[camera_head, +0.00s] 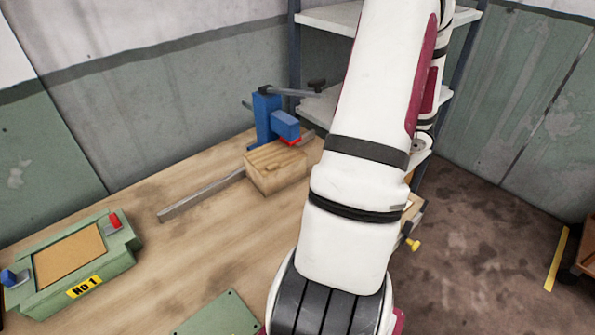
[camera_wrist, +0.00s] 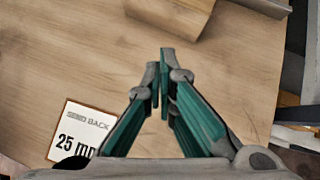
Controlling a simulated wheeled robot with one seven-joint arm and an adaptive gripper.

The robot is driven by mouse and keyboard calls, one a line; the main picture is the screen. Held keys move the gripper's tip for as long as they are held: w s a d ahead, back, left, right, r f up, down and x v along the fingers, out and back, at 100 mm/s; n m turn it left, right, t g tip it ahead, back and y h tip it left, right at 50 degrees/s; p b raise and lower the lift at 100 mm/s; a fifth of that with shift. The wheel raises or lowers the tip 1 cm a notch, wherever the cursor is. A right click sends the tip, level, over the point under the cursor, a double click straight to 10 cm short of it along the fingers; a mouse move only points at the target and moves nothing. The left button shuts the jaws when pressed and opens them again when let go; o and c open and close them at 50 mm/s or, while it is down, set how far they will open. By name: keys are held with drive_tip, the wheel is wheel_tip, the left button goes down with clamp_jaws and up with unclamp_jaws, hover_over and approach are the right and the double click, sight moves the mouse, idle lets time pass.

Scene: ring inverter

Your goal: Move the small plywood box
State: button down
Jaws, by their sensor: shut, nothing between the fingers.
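In the wrist view my gripper (camera_wrist: 160,72) is shut and empty, its green fingers together above the wooden tabletop. A light wooden block-like thing (camera_wrist: 175,14) is cut off by the top edge of that view, ahead of and apart from the fingertips. I cannot tell whether it is the small plywood box. In the head view my arm hides the gripper and part of the table. A wooden block (camera_head: 276,168) with a long grey bar at its left lies on the table by the blue vise; no plywood box is clearly identifiable there.
A blue vise (camera_head: 270,118) stands at the back of the table. A green "No 1" fixture (camera_head: 118,262) is at left, a green plate (camera_head: 222,315) in front. A "SEND BACK 25" card (camera_wrist: 82,130) lies left of my fingers. Shelving (camera_head: 330,18) stands behind my arm.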

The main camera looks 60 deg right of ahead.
sight(291, 169)
drive_tip(key=shift+m+h, duration=0.3)
drive_tip(key=shift+m, duration=0.3)
drive_tip(key=x, duration=0.8)
drive_tip(key=shift+d+f, duration=0.35)
drive_tip(key=w, duration=0.2)
drive_tip(key=shift+w+d+f+p, duration=0.1)
drive_tip(key=shift+w+f+p, duration=0.1)
drive_tip(key=shift+w+p, duration=0.15)
drive_tip(key=shift+w+d, duration=0.1)
drive_tip(key=shift+w, duration=0.9)
drive_tip(key=shift+w+f+b, duration=0.1)
drive_tip(key=shift+w+b, duration=0.6)
drive_tip(key=shift+w, duration=0.4)
